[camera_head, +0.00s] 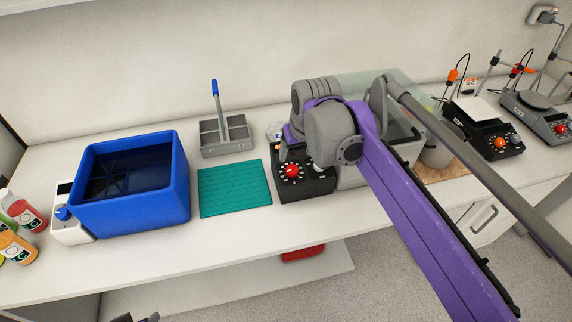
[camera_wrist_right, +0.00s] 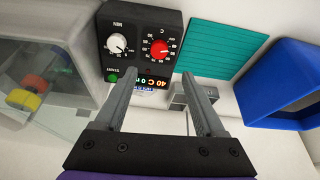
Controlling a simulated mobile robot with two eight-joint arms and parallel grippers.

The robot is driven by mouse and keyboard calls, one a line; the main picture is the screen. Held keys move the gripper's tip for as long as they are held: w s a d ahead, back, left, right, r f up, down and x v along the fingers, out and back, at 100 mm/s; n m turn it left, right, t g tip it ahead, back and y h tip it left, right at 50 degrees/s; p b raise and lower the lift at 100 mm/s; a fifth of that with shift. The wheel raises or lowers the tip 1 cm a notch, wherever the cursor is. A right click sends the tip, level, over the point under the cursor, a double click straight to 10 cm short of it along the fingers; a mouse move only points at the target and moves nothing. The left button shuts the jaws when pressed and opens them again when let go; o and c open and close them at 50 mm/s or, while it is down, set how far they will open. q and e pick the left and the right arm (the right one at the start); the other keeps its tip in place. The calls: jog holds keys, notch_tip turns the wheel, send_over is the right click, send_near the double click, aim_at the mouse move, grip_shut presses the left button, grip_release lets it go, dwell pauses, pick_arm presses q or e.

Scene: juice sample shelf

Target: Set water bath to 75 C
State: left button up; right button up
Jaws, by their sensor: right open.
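The red knob also shows in the head view (camera_head: 292,170). The lit display (camera_wrist_right: 153,82) appears to read 40 C and 0 M, partly behind a finger. A green START button (camera_wrist_right: 112,77) is beside it. My right gripper (camera_wrist_right: 160,80) is open and empty, its fingers near the display side of the box, apart from the red knob. My left gripper is out of view.
A teal mat (camera_head: 235,188) and a blue basin (camera_head: 130,182) lie left of the box. A grey caddy (camera_head: 226,136) stands behind the mat. Juice bottles (camera_head: 22,212) are at the far left. Black stirrer-type devices (camera_head: 490,132) are at right. My right arm covers much of the tank.

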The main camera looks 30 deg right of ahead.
aim_at(292, 168)
jog(key=x, duration=1)
jog(key=shift+f, duration=0.2)
jog(key=shift+c, duration=0.4)
grip_shut()
